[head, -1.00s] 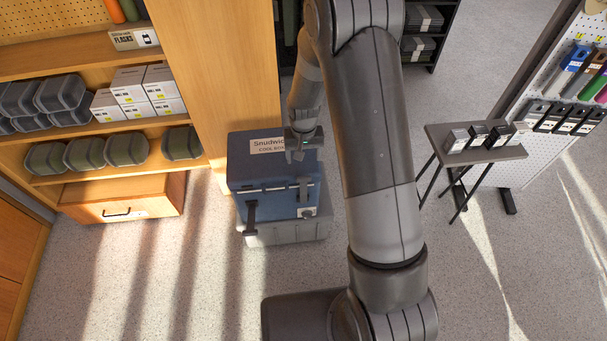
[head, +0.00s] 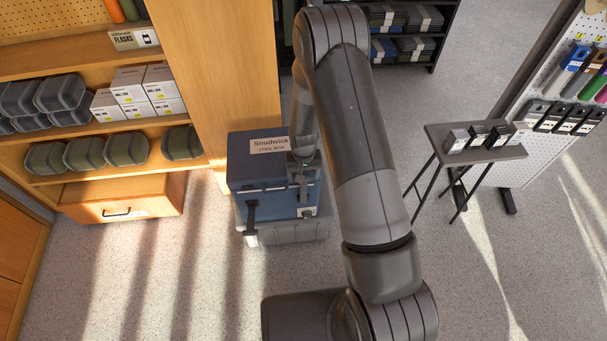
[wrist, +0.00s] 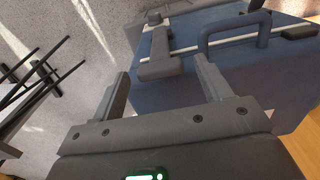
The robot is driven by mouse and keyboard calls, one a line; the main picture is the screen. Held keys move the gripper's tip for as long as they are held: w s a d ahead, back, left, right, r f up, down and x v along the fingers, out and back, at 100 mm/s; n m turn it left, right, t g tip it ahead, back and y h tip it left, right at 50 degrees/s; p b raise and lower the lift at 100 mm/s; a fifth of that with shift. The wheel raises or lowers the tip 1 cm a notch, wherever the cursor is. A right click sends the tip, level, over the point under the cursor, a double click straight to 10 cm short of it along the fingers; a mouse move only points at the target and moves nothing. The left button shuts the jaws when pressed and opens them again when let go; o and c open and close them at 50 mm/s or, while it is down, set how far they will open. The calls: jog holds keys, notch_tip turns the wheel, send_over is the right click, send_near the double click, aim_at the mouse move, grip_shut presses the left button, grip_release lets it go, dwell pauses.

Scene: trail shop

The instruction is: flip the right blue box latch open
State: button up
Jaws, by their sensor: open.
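The blue cool box (head: 272,205) stands on a grey case, with its lid down. Its right latch (head: 303,188) is on the front face, upright against the lid seam; it also shows in the wrist view (wrist: 160,60) as a grey strap with a wider end. The left latch (head: 250,217) hangs down and stands out from the front. My gripper (head: 302,173) is over the box's front right edge. In the wrist view my gripper (wrist: 164,88) is open and empty, its fingers on either side of the latch's end. Whether they touch it cannot be told.
A blue loop handle (wrist: 235,32) is beside the latch. A wooden shelf unit (head: 215,80) stands close behind and left of the box. A small display table (head: 475,150) is to the right. The floor in front is clear.

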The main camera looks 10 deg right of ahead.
jog(key=c, duration=1.4)
jog(key=shift+s, duration=0.15)
jog(key=shift+s+f+t, duration=0.45)
jog(key=shift+s+f, duration=1.2)
jog(key=shift+s, duration=1.1)
jog(key=shift+s+f+t, duration=0.5)
jog(key=shift+s+f, duration=1.1)
jog(key=shift+s, duration=1.2)
jog(key=shift+s+f+t, duration=0.45)
jog(key=shift+s+f, duration=1.2)
jog(key=shift+s, duration=1.1)
